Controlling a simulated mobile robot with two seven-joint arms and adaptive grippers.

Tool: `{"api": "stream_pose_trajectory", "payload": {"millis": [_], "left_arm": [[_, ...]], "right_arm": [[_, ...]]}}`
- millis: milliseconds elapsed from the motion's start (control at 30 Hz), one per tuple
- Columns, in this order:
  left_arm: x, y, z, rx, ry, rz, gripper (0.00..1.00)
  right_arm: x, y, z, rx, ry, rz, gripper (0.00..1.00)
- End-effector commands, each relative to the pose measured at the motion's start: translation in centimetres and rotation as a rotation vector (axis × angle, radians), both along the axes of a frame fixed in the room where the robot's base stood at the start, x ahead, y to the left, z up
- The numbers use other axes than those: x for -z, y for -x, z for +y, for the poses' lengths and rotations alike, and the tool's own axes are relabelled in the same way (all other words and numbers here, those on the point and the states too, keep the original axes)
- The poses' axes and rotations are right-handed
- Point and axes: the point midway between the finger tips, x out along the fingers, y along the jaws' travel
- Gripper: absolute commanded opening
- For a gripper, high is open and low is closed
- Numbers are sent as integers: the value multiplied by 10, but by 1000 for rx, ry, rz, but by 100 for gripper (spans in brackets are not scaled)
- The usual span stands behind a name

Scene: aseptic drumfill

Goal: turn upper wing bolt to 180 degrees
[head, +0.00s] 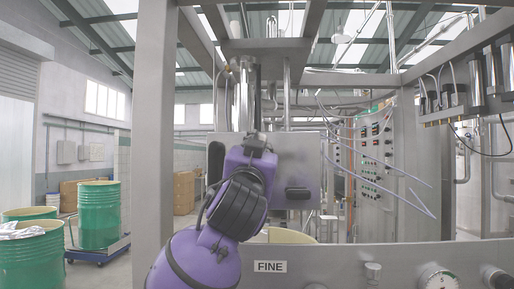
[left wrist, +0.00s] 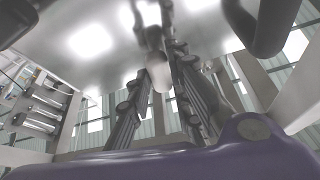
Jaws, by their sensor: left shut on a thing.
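In the left wrist view my left gripper (left wrist: 161,56) reaches up to a shiny steel panel (left wrist: 80,45). Its two dark fingers close on a small pale grey piece (left wrist: 159,78), which I take to be the upper wing bolt. The bolt's exact angle cannot be read, as the fingers cover much of it. In the head view my purple arm rises in front of the steel box (head: 298,160) and hides the gripper and the bolt. My right gripper is in neither view.
Steel frame posts (head: 153,120) stand left of my arm. Green drums (head: 99,214) stand at the left. In the left wrist view, dark handles (left wrist: 262,25) flank the gripper close by.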

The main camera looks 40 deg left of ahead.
Motion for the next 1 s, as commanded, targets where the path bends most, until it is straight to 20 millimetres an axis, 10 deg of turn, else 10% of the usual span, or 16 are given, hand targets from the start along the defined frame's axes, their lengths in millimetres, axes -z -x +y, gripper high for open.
{"api": "stream_pose_trajectory", "payload": {"millis": [1000], "left_arm": [[-4, -5, -9, 3, 828, -502, 0]], "right_arm": [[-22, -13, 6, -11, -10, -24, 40]]}}
